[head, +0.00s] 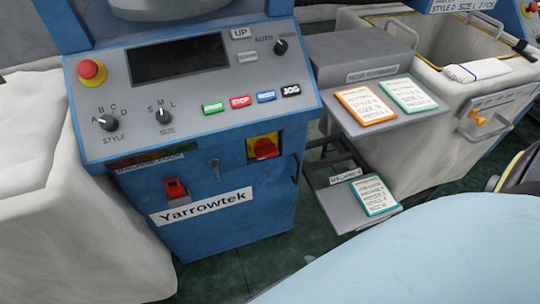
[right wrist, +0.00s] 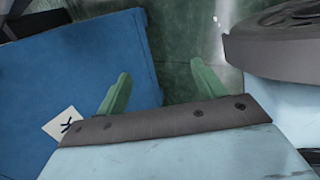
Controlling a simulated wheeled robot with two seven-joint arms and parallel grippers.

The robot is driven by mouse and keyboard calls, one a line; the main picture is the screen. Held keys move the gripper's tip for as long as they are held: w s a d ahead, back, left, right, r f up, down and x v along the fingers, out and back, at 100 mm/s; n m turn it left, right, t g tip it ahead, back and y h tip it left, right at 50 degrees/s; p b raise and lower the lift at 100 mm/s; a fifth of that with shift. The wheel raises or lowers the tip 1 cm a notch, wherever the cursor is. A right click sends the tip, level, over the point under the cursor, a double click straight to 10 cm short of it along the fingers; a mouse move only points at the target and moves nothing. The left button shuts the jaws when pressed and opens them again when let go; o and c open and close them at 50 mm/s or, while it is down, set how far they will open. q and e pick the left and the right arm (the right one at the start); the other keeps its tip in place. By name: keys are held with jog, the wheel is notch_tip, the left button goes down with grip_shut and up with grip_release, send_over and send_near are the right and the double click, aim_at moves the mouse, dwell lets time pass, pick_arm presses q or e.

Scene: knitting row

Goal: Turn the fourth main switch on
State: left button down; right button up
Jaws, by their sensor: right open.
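The main switch (head: 265,148), a red rotary handle on a yellow plate, is on the front of the blue Yarrowtek machine (head: 235,205), below the right part of its sloping panel. Its handle looks roughly level; its position marks are too small to read. My right gripper (right wrist: 160,88) shows only in the right wrist view. Its two green fingers are wide apart with nothing between them. The machine's blue side (right wrist: 85,60) and a corner of its white nameplate (right wrist: 62,126) lie beyond and left of the fingers. My left gripper is not in view.
The grey panel carries a red emergency button (head: 91,71), knobs and coloured push buttons. A red item (head: 175,188) sits lower on the front. A shelf with cards (head: 365,105) and a lower tray (head: 350,215) stand right of the machine. A fabric-lined bin (head: 435,150) stands beyond.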

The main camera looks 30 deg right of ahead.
jog(key=w+r+n+t+b, duration=0.2)
jog(key=w+r+n+t, duration=0.2)
jog(key=w+r+n, duration=0.4)
jog(key=n+t+h+b, duration=0.35)
jog(key=n+t, duration=0.35)
jog(key=n, duration=0.3)
send_near(268, 156)
jog(key=shift+y, duration=0.45)
jog(key=x, duration=0.9)
jog(key=shift+w+d, duration=0.15)
jog(key=shift+d, duration=0.2)
jog(key=shift+w+d, duration=0.2)
jog(key=shift+w, duration=0.5)
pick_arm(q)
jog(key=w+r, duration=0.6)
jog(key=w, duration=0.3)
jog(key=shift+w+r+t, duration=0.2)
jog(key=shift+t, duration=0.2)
pick_arm(e)
jog(key=c, duration=0.7)
